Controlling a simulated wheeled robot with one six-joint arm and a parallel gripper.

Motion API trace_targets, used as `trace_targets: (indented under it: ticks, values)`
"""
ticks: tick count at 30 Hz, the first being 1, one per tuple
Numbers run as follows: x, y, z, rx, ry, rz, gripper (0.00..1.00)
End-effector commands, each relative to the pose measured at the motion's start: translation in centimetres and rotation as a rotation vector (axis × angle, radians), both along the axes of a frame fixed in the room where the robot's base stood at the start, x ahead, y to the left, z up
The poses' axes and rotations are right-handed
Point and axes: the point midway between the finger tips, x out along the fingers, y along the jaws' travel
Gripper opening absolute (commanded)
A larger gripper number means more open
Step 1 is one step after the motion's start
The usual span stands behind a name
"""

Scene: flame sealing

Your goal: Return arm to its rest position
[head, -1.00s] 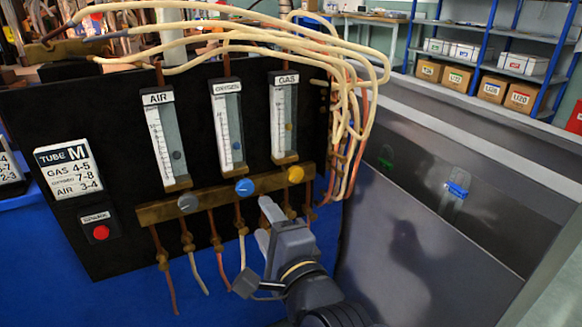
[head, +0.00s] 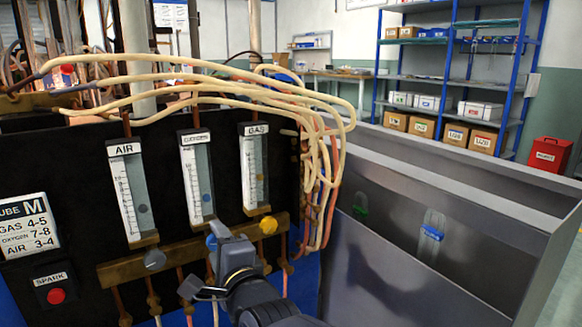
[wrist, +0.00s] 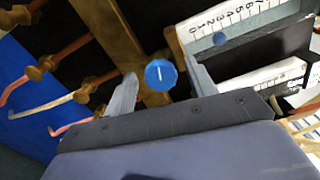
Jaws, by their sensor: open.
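My gripper (head: 218,230) is open in front of the black panel, below the OXYGEN flow tube (head: 197,178). In the wrist view its two fingers (wrist: 160,78) stand apart, with the blue knob (wrist: 161,74) showing between them. I cannot tell whether they touch it. In the head view the blue knob (head: 211,242) is partly hidden by the gripper. The grey knob (head: 155,260) under AIR and the yellow knob (head: 268,225) under GAS are on either side. The OXYGEN tube's blue float (wrist: 220,39) also shows in the wrist view.
Cream hoses (head: 220,62) arch over the panel and hang down its right side. A grey metal enclosure (head: 390,262) stands to the right. A red SPARK button (head: 57,296) is at lower left. Blue shelving (head: 455,60) and a red bin (head: 548,156) stand at the back.

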Motion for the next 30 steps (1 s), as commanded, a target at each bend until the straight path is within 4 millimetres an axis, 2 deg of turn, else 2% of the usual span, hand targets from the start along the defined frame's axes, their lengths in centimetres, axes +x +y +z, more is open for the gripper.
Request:
trace_targets:
  ticks: [7,11,30]
  values:
    - [-0.1,-0.1,0.0,0.003,0.002,0.0,0.53]
    - [-0.9,-0.5,0.2,0.018,0.011,0.001,0.53]
    - [-9.5,-5.8,0.3,0.019,0.011,0.002,0.53]
